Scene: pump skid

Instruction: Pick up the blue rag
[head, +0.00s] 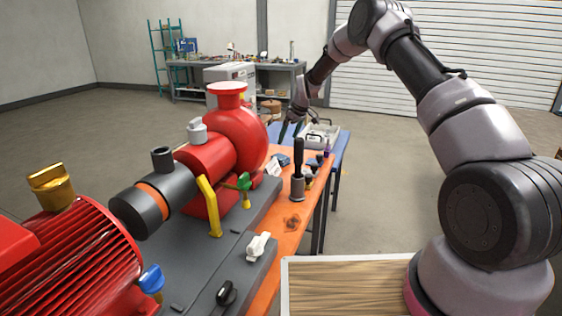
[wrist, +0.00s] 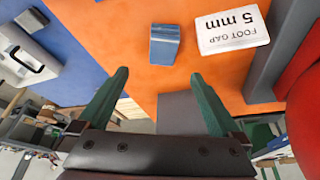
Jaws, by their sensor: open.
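The blue rag (wrist: 165,45) is a small folded blue piece lying flat on the orange bench top (wrist: 110,30) in the wrist view. In the head view, the blue rag (head: 283,160) lies beside the red pump, left of the black-handled tool. My gripper (wrist: 160,75) is open, with its two green fingers apart and nothing between them. The rag shows beyond the fingertips, roughly centred between them, and apart from them. In the head view, my gripper (head: 290,130) hangs above the far end of the bench, pointing down.
A white "FOOT GAP 5 mm" card (wrist: 232,29) lies right of the rag. A white case (wrist: 27,52) stands on the blue surface at left. The red pump (head: 235,130) stands close by. An upright black-handled tool (head: 298,155) stands in a grey holder.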

